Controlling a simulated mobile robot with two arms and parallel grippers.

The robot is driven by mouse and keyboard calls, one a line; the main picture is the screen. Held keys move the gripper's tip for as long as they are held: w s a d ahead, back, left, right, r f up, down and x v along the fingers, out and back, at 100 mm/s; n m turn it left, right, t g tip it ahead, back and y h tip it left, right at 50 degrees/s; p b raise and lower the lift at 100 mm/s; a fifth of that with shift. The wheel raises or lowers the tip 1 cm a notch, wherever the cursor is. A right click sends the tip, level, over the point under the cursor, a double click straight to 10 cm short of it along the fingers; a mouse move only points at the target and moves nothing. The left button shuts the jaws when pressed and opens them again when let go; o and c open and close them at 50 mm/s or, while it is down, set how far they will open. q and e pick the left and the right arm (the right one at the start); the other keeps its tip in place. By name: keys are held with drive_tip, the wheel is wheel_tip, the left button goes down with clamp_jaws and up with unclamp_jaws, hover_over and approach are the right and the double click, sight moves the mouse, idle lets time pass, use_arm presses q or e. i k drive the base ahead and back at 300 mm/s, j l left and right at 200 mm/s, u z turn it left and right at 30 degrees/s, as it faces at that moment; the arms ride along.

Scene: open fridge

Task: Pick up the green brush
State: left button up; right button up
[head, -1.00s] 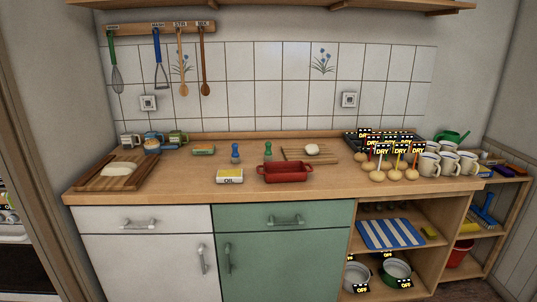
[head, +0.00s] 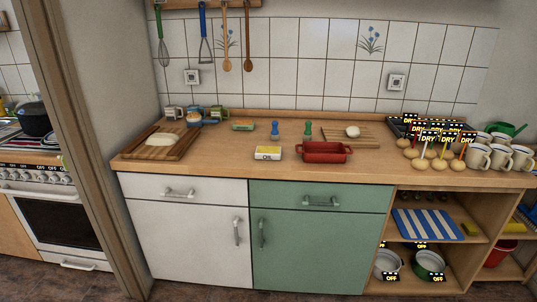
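A small green upright item (head: 308,131) stands on the wooden worktop (head: 222,152), behind the red dish. It may be the green brush, but it is too small to tell its bristles. A similar blue item (head: 275,130) stands to its left. Neither of my grippers is in view, and nothing is seen touching the green item.
A red dish (head: 325,152) and a yellow-white OIL box (head: 268,153) stand in front. Boards hold dough (head: 161,139) at left and a pale ball (head: 352,132) at right. Mugs (head: 478,156) and DRY-labelled items crowd the right. A doorframe (head: 85,150) and stove (head: 45,212) lie left.

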sight(308, 136)
drive_tip(key=i+j+u, duration=0.1)
drive_tip(key=i+u, duration=0.2)
drive_tip(key=i, duration=0.9)
